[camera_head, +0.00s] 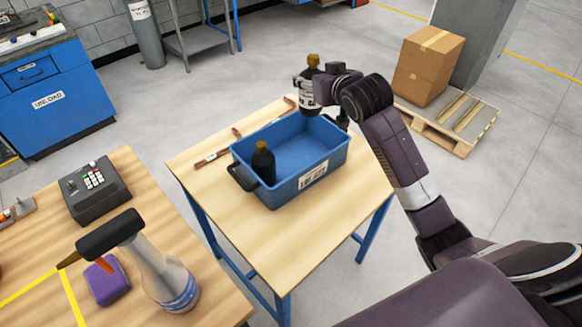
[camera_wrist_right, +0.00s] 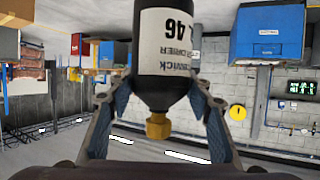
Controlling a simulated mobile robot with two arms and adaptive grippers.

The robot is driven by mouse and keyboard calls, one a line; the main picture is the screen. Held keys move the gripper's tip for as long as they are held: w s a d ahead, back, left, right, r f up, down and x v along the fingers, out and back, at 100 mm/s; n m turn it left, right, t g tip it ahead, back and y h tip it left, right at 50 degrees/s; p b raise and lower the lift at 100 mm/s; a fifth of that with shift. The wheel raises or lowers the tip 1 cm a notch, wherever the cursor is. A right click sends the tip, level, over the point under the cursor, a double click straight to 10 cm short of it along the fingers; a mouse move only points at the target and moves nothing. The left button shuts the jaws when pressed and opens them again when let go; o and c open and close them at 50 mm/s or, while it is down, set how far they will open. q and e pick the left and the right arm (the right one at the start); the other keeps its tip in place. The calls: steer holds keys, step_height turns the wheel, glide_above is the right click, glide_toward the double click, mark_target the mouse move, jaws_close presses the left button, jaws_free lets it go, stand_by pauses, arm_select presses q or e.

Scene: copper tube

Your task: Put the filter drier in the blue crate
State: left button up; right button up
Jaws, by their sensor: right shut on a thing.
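The blue crate (camera_head: 312,180) stands on a small wooden table with blue legs. A dark bottle-shaped filter drier with a brassy top (camera_head: 263,164) stands inside the crate at its left end. My right gripper (camera_head: 322,92) is shut on another filter drier (camera_head: 308,97), dark with a white label and brassy end, held above the crate's far edge. In the right wrist view the held filter drier (camera_wrist_right: 166,50) sits between both fingers (camera_wrist_right: 160,100), its brassy fitting toward the palm. My left gripper is not in view.
Copper tube pieces (camera_head: 213,158) lie on the small table (camera_head: 300,245) left of the crate. A nearer wooden table holds a spray bottle (camera_head: 165,270), a purple sponge (camera_head: 106,280) and a keypad device (camera_head: 95,187). Cardboard boxes (camera_head: 427,62) stand on a pallet behind right.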

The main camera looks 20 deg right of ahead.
step_height(320, 180, down, 19)
steer(key=shift+w+d+b, duration=0.2)
steer(key=shift+w+b, duration=0.15)
steer(key=shift+w, duration=0.05)
stand_by(0.5)
steer(key=o, duration=1.7)
steer(key=shift+s+f, duration=0.1)
steer(key=v, duration=1.2)
steer(key=shift+a, duration=0.2)
